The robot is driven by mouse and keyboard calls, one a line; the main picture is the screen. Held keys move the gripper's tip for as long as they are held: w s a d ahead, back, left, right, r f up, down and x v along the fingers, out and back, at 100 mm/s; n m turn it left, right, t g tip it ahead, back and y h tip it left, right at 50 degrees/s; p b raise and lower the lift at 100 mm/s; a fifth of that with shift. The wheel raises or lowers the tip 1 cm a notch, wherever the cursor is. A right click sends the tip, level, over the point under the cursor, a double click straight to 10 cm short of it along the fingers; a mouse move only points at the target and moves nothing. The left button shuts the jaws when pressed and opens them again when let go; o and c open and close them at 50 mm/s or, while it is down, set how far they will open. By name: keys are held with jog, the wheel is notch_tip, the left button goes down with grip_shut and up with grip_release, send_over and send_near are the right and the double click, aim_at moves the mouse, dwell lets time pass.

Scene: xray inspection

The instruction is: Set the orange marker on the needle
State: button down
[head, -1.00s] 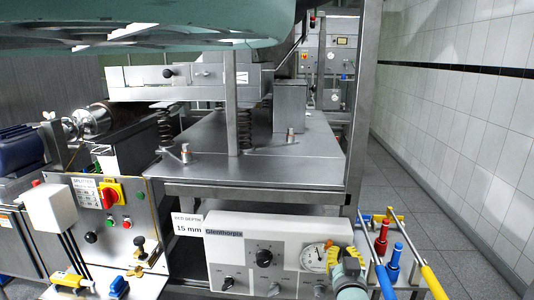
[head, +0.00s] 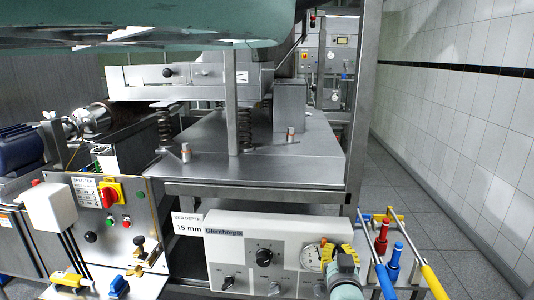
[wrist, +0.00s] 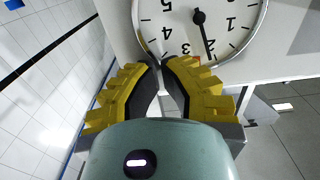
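The round dial gauge (head: 311,258) is at the right end of the white control panel, partly covered by my gripper (head: 335,254). In the wrist view the white dial face (wrist: 200,30) shows upside-down numbers. Its black needle (wrist: 206,38) points close to the 2. My gripper (wrist: 160,64) has yellow fingers that come nearly together at the tips, by the dial's lower rim.
The white panel (head: 225,246) carries knobs left of the dial. A rack (head: 410,285) with red, blue and yellow handles stands just right of my gripper. A steel control box (head: 118,220) is at the left. The tiled floor (head: 440,210) at the right is open.

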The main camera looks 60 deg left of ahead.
aim_at(330, 235)
jog(key=shift+r, duration=0.2)
jog(key=shift+s+a+r+p, duration=0.15)
jog(key=shift+s+r+p, duration=0.05)
jog(key=shift+r+p, duration=0.2)
jog(key=shift+s+a+r+p, duration=0.15)
jog(key=shift+a+r+p, duration=0.1)
jog(key=shift+r, duration=0.3)
jog(key=shift+s+a+r+p, duration=0.1)
jog(key=shift+s+r+p, duration=0.1)
jog(key=shift+r+p, duration=0.2)
jog(key=shift+r, duration=0.1)
jog(key=shift+s+a, duration=0.1)
jog(key=shift+s+a+b, duration=0.15)
jog(key=shift+s+b, duration=0.05)
jog(key=shift+b, duration=0.15)
jog(key=shift+w, duration=0.1)
jog(key=shift+d+p, duration=0.2)
jog(key=shift+p, duration=0.2)
